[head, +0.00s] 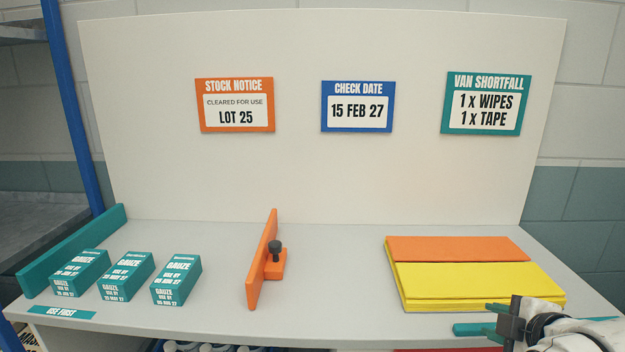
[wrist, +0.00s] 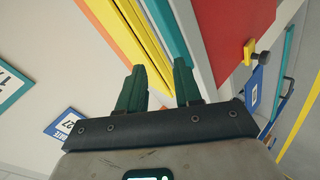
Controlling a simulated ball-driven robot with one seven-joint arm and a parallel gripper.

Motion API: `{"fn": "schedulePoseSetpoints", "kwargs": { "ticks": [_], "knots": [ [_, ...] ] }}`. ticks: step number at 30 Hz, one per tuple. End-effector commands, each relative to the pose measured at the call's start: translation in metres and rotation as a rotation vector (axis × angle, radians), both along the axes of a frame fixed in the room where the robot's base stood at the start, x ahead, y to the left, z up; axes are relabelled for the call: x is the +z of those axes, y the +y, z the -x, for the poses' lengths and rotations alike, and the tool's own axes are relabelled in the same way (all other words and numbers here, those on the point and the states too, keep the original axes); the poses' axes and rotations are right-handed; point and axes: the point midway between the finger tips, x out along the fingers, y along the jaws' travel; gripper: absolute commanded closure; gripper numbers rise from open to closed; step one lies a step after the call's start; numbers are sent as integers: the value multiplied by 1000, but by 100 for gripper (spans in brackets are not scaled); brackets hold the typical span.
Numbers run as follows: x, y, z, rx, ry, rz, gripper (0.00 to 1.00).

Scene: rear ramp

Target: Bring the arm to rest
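My gripper (head: 478,320) is at the lower right of the head view, at the shelf's front edge, just in front of the yellow and orange stack. In the wrist view its two green fingers (wrist: 160,82) stand apart with nothing between them, so it is open and empty. Part of my arm shows at the right edge of the head view. The wrist view is turned on its side, with the yellow and orange layers just beyond the fingertips. I cannot tell whether the fingers touch the shelf.
The white shelf (head: 330,315) holds several teal gauze boxes (head: 125,276) at left, an orange divider (head: 262,262) with a dark knob, and a yellow folder-like stack (head: 475,284). Signs hang on the back panel (head: 300,180). A red panel (wrist: 232,35) shows in the wrist view. Mid-shelf is clear.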

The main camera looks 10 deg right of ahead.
Motion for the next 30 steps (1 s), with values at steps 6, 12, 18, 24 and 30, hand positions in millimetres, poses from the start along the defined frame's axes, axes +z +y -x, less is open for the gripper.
{"fn": "schedulePoseSetpoints", "kwargs": {
  "ticks": [6, 12, 18, 24, 30],
  "knots": [
    [-44, 45, 14, -92, 76, -234, 66],
    [-113, 106, 62, -282, 252, -517, 66],
    [-181, 146, 154, -587, 487, -687, 66],
    [-212, 145, 231, -850, 615, -694, 66],
    [-219, 139, 257, -949, 641, -676, 66]
  ]
}}
